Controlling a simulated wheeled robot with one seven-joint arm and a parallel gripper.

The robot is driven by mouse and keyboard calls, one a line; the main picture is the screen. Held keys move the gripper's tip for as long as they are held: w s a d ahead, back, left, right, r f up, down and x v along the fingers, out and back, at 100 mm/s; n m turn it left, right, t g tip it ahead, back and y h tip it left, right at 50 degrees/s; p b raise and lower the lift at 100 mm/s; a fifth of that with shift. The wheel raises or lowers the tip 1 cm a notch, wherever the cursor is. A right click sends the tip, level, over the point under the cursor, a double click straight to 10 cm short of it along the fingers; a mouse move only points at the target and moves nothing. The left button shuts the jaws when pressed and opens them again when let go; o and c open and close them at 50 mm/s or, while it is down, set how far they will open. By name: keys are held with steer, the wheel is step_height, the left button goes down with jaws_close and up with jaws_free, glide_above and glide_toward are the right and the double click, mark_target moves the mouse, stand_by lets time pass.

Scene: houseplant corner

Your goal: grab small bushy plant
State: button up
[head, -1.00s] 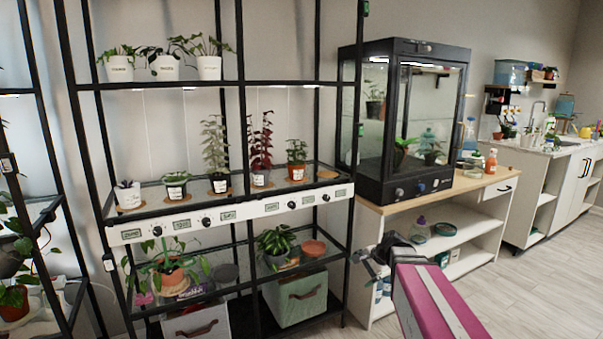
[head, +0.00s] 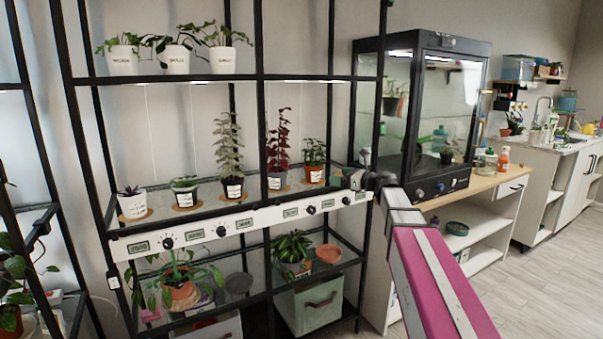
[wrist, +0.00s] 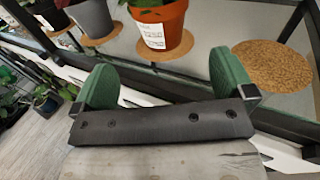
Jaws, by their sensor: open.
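A small bushy green plant in a terracotta pot (head: 314,174) stands upright on the middle shelf, at the right end of a row of pots. In the wrist view the lower part of its orange pot (wrist: 172,22), with a white label, stands on a round cork mat (wrist: 163,45); its leaves are mostly cut off at the top. My gripper (head: 347,178) is at the shelf's front right, just right of the pot in the head view. The wrist view shows my gripper (wrist: 163,78) with green pads wide apart and nothing between them. The pot is beyond the pads, apart from them.
A dark-red plant (head: 278,148) in a dark pot stands close left of the pot. An empty cork mat (wrist: 272,66) lies to its right. A black shelf post (head: 375,120) and the white control strip (head: 240,222) edge the shelf. A glass cabinet (head: 420,110) stands right.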

mark_target(315, 168)
steer(key=shift+w+a+r, duration=0.45)
steer(key=shift+w+a, duration=0.05)
steer(key=shift+a, duration=0.05)
steer(key=x, duration=1)
steer(key=shift+a+r, duration=0.15)
steer(key=shift+a, duration=0.05)
steer(key=shift+c, duration=0.3)
steer(key=c, duration=0.7)
